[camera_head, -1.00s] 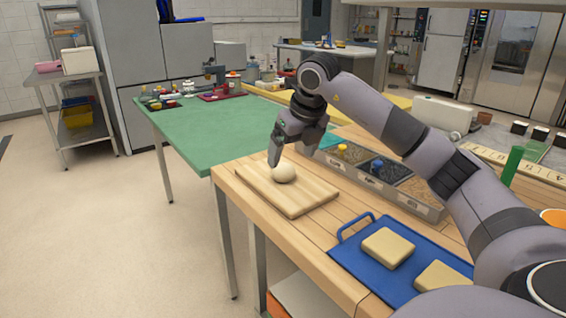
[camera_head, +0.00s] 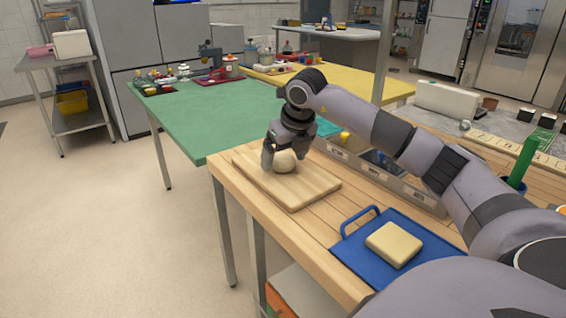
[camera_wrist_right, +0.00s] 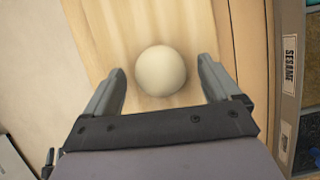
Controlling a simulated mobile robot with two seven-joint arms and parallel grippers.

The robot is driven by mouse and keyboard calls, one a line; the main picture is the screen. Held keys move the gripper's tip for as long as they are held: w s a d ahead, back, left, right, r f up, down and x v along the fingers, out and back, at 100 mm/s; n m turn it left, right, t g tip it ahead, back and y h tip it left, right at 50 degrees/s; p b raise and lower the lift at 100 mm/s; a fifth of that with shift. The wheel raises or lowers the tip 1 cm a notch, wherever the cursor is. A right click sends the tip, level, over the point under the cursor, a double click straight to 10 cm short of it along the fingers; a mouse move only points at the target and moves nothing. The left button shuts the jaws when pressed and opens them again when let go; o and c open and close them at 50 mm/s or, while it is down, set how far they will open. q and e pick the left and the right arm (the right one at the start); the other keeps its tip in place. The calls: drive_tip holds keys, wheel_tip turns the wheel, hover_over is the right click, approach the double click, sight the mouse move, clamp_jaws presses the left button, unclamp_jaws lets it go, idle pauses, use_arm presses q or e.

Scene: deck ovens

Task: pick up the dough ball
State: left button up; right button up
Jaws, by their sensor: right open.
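The dough ball (camera_head: 285,162) is pale and round and sits on a wooden board (camera_head: 297,196) on the wooden worktable. My right gripper (camera_head: 283,160) is at the board, its fingers beside the ball. In the right wrist view the dough ball (camera_wrist_right: 160,70) lies between the two open fingers of the gripper (camera_wrist_right: 161,78), with a gap on each side, slightly ahead of the fingertips. The ball rests on the board, not held. My left gripper is not in view.
A blue tray (camera_head: 355,262) with a pale block (camera_head: 394,244) is on the near side of the table. A metal topping bin (camera_head: 405,187) stands right of the board. A green table (camera_head: 215,122) is behind at left. Open floor lies to the left.

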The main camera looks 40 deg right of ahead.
drive_tip(key=c, duration=1.1)
drive_tip(key=shift+c, duration=0.4)
